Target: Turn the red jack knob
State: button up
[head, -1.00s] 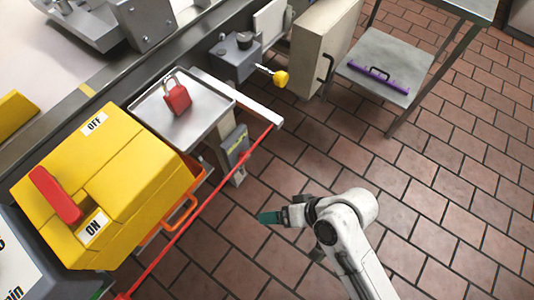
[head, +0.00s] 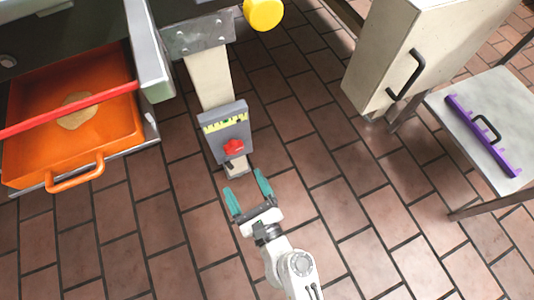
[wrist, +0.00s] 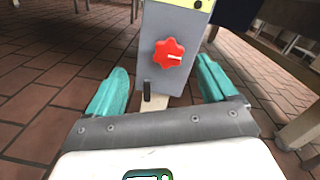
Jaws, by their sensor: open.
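The red jack knob (head: 233,147) is a small lobed knob on the face of a grey box (head: 229,128) with a yellow scale strip, low on a pale post. In the wrist view the red knob (wrist: 168,54) shows ahead, with a white mark on it. My gripper (head: 248,189) is open and empty, its teal fingers pointing at the box from just in front. In the wrist view its fingers (wrist: 160,88) lie to either side of the box, with the knob beyond and between them. The gripper is apart from the knob.
An orange tray (head: 110,150) with a handle and a red bar (head: 70,108) across it stand at left. A yellow knob (head: 263,13) is above. A cream cabinet (head: 440,50) and a metal shelf (head: 515,110) with a purple bar are at right. Brick floor is clear between.

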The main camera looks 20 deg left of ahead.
aim_at(235, 150)
jog(key=shift+m+t+h, duration=0.3)
jog(key=shift+m+h, duration=0.1)
jog(key=shift+m, duration=0.5)
jog(key=x, duration=0.3)
jog(key=f+x, duration=0.1)
jog(key=x, duration=0.3)
jog(key=w+d+f+b+x, duration=0.1)
jog(key=x, duration=0.3)
jog(key=c, duration=1.1)
